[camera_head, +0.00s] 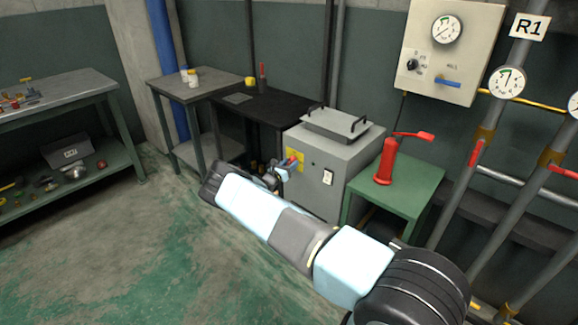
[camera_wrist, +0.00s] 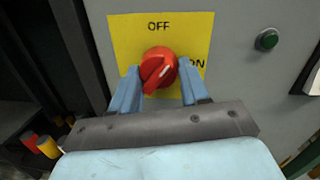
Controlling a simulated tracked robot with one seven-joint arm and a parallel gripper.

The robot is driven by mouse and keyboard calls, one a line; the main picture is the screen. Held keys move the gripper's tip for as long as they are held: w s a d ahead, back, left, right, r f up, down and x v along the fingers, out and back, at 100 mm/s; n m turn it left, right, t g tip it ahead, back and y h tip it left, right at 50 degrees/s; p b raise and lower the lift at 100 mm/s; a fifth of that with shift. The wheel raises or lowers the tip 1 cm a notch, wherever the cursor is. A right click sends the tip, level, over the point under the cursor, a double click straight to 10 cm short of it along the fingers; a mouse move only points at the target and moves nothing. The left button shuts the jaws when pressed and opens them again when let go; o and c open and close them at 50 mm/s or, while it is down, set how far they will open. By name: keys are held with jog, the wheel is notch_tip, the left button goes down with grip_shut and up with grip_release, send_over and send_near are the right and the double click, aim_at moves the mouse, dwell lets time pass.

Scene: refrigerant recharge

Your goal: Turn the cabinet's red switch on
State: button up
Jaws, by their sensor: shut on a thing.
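The grey cabinet (camera_head: 322,170) stands against the wall, with a yellow label plate on its front. The red switch (camera_wrist: 158,68) is a round knob on this plate (camera_wrist: 125,35), which reads OFF at the top and ON at the right. In the head view my gripper (camera_head: 280,172) is at the cabinet front and partly hides the plate.
A grey lid with handles (camera_head: 337,124) lies on the cabinet.

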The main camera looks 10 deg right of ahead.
jog(key=m, duration=0.3)
jog(key=m+h, duration=0.1)
jog(key=m, duration=0.3)
jog(key=shift+f+g, duration=0.15)
jog(key=shift+g, duration=0.15)
jog(key=m, duration=0.3)
jog(key=shift+m+g, duration=0.3)
jog(key=shift+m, duration=0.5)
jog(key=shift+d+f+m+h, duration=0.1)
jog(key=shift+d+m+h, duration=0.05)
jog(key=shift+m+h, duration=0.15)
jog(key=o, duration=1.1)
jog(key=shift+c, duration=0.2)
jog(key=shift+w, duration=0.1)
jog(key=shift+a, duration=0.25)
